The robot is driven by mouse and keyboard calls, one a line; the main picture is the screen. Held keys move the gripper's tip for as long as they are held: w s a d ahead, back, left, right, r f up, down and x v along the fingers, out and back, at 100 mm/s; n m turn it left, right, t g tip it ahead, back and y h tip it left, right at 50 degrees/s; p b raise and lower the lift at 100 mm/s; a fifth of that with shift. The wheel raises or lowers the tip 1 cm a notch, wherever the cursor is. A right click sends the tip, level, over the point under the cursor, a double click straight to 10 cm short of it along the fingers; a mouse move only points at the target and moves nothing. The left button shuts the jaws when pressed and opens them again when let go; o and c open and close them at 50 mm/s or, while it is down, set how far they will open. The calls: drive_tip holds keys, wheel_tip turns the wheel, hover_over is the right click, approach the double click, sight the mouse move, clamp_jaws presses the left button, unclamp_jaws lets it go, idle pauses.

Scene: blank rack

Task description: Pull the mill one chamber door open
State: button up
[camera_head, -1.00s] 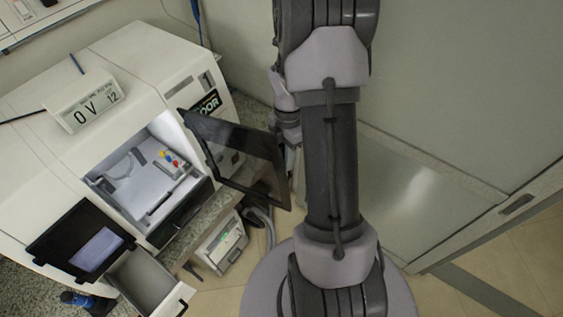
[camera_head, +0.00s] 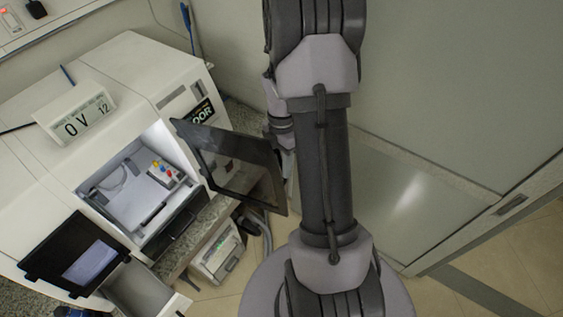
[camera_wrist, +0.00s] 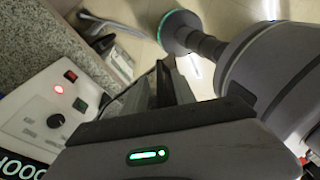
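The mill (camera_head: 125,60) is a white machine at the left of the head view. Its lit chamber (camera_head: 130,195) is uncovered. The chamber door (camera_head: 232,170), a dark framed see-through panel, stands swung well out to the right. My gripper (camera_head: 284,150) is at the door's outer edge, mostly hidden behind my arm. In the wrist view the gripper's dark fingers (camera_wrist: 166,85) are close together beside a dark framed panel (camera_wrist: 125,102), probably the door. Whether they hold its edge or only touch it cannot be told.
A screen (camera_head: 75,255) and an open drawer (camera_head: 140,290) are at the machine's lower front. A large pale panel (camera_head: 440,90) fills the right. Open floor lies at the lower right.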

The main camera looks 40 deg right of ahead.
drive_tip(key=p+v, duration=0.1)
drive_tip(key=v, duration=1.6)
drive_tip(key=shift+r+p, duration=0.25)
drive_tip(key=shift+p, duration=0.1)
drive_tip(key=a+r+m+t+h, duration=0.1)
drive_tip(key=a+r+m+t, duration=0.1)
drive_tip(key=a+r+m, duration=0.45)
drive_tip(key=a+r+m+t, duration=0.2)
drive_tip(key=a+r+m, duration=0.15)
drive_tip(key=a, duration=0.65)
drive_tip(key=s+a+r+m+t+y, duration=0.1)
drive_tip(key=s+a+r+m+t, duration=0.3)
drive_tip(key=s+a+m, duration=0.6)
wheel_tip(320, 180, down, 37)
drive_tip(key=s+a+m+b, duration=0.1)
drive_tip(key=b, duration=3.2)
drive_tip(key=shift+s+f, duration=0.2)
drive_tip(key=shift+s, duration=0.15)
